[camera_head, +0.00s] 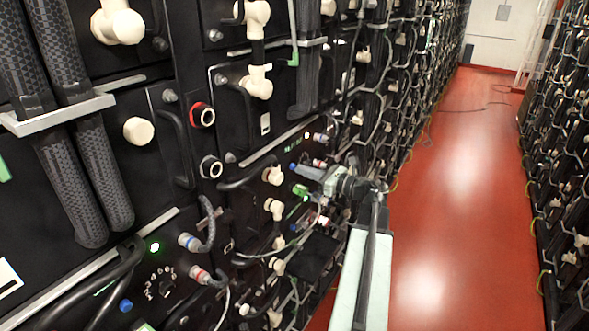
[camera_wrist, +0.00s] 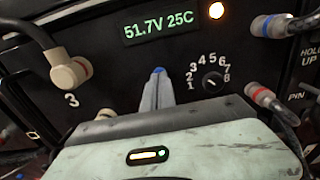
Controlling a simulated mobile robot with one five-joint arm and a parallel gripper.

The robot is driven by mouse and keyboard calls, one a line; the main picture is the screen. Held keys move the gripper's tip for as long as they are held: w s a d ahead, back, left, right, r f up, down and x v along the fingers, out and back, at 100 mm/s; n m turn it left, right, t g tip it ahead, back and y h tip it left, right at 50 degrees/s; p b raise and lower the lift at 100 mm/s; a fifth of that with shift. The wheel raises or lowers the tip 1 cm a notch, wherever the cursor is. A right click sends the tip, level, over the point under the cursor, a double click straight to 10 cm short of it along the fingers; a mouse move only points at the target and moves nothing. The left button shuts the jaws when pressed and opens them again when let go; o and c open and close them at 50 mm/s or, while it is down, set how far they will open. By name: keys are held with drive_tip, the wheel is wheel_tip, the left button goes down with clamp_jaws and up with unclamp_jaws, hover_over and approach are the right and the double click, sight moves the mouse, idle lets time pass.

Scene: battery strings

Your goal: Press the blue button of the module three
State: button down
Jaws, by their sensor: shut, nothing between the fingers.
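In the wrist view a black module panel (camera_wrist: 110,60) has a display reading 51.7V 25C (camera_wrist: 158,26) and a white 3 beside a beige connector (camera_wrist: 70,72). A small blue button (camera_wrist: 158,70) peeks out just beyond the tips of my gripper (camera_wrist: 157,76). The fingers are closed together, with nothing held, and cover most of the button. I cannot tell whether they touch it. In the head view my gripper (camera_head: 300,171) reaches left to the same panel, at the blue button (camera_head: 292,166).
A numbered dial (camera_wrist: 212,83) sits right of my fingers, with a lit orange lamp (camera_wrist: 216,10) above. Cabled connectors flank the panel.

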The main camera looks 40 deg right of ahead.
drive_tip(key=shift+w+a, duration=0.2)
drive_tip(key=shift+w, duration=0.4)
drive_tip(key=v, duration=0.8)
idle(0.4)
idle(0.4)
